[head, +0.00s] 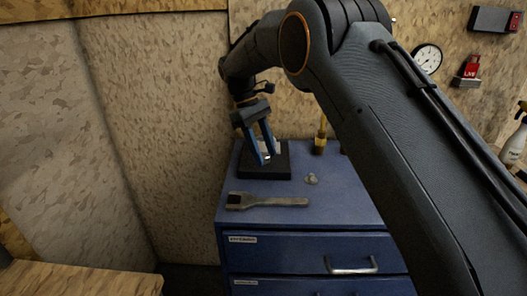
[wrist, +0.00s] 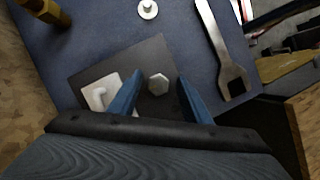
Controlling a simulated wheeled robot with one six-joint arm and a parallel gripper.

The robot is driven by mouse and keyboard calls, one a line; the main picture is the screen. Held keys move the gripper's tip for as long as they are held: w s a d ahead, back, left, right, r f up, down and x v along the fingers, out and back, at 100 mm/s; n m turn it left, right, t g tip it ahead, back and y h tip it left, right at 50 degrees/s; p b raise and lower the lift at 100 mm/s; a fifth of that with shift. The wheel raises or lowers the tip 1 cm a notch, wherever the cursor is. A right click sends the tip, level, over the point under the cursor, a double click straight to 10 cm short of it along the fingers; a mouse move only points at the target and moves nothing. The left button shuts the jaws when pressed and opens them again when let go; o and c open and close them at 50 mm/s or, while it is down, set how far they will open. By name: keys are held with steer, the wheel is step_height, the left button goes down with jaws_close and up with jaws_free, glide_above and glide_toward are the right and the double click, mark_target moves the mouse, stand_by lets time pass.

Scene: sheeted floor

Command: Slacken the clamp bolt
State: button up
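The clamp bolt (wrist: 158,84) shows a pale hexagonal head on a black base plate (wrist: 148,52) in the wrist view. My gripper (wrist: 160,76) is open, with one blue finger on each side of the bolt head and a visible gap on both sides. I cannot tell how far above the head the fingertips are. In the head view my gripper (head: 269,157) points down over the black plate (head: 258,173) and hides the bolt. A grey open-ended wrench (head: 268,201) lies in front of the plate; it also shows in the wrist view (wrist: 220,45).
A pale block (wrist: 97,93) with a hooked piece sits on the plate beside the left finger. A small pale round part (head: 311,179) and a brass-coloured piece (head: 320,145) stand on the blue cabinet top (head: 335,200). Wood-patterned walls (head: 160,120) rise behind and left.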

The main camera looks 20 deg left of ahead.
steer(key=shift+r, duration=0.1)
steer(key=b+v, duration=0.1)
steer(key=v, duration=0.6)
steer(key=shift+r+b, duration=0.3)
steer(key=shift+b, duration=0.1)
steer(key=shift+w, duration=0.15)
